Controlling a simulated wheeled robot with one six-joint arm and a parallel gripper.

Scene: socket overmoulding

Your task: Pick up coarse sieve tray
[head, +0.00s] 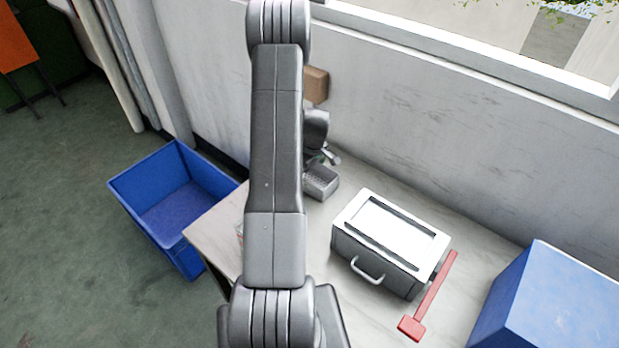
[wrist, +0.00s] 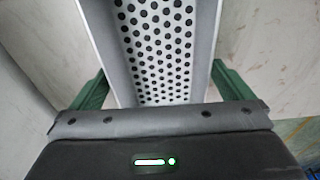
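The coarse sieve tray is a grey metal tray with a perforated floor. In the head view the tray (head: 320,183) shows at the back of the table, just right of my arm. In the wrist view the tray (wrist: 160,45) runs from the top edge down to my gripper's body. My gripper (wrist: 160,75) has one green finger on each side of the tray, and both appear close against its walls. The fingertips are partly hidden, so I cannot tell whether they grip it or only straddle it. I cannot tell whether the tray touches the table.
A grey-white box (head: 402,220) with a handle stands right of the tray. A red bar-shaped piece (head: 430,300) lies beside it. A blue block (head: 555,300) is at the far right. A blue bin (head: 165,205) stands left of the table (head: 215,235). A wall runs behind.

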